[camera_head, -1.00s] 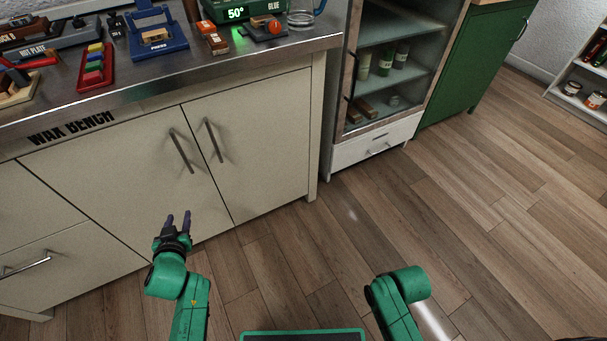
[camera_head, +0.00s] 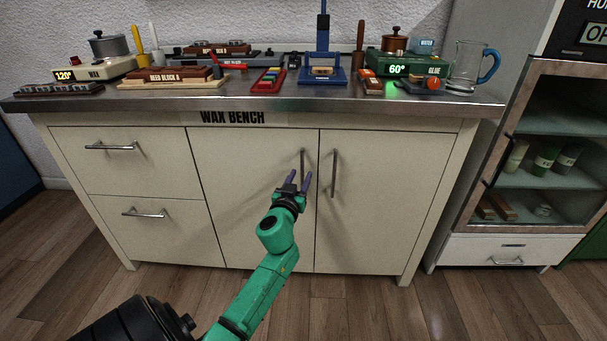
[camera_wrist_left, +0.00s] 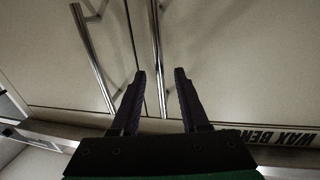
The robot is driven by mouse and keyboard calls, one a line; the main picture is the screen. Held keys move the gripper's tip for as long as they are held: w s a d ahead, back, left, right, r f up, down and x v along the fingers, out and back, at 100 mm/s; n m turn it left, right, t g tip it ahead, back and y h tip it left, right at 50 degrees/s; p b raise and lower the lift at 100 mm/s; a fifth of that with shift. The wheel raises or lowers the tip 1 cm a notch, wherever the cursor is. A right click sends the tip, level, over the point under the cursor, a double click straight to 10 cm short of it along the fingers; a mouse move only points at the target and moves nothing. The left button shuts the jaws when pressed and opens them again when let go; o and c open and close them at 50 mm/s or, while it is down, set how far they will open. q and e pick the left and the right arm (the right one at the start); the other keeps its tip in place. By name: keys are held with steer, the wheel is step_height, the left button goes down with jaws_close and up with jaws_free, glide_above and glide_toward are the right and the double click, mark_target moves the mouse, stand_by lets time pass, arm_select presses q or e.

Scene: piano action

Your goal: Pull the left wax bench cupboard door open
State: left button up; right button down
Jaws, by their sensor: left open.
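The left wax bench cupboard door (camera_head: 235,175) is a cream panel and stands shut. Its upright metal bar handle (camera_head: 302,158) is near its right edge. My left gripper (camera_head: 299,176) is open, with its purple fingers pointing up at the lower part of this handle. In the left wrist view, which is upside down, the handle (camera_wrist_left: 156,45) runs between the two fingertips (camera_wrist_left: 160,72). No grip shows, and I cannot tell the depth between fingers and bar. The right door's handle (camera_wrist_left: 92,55) is to one side. My right gripper is out of view.
The right door (camera_head: 375,190) is shut, with its handle (camera_head: 334,173) close by. Drawers (camera_head: 135,170) are at the left. The worktop (camera_head: 200,104) carries tools, pots and a glass jug (camera_head: 466,66). A glass-fronted cabinet (camera_head: 515,240) stands right. Wooden floor is clear in front.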

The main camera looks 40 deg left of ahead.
arm_select(q)
steer(key=x, duration=0.3)
steer(key=shift+s, duration=0.1)
jaws_close()
stand_by(1.3)
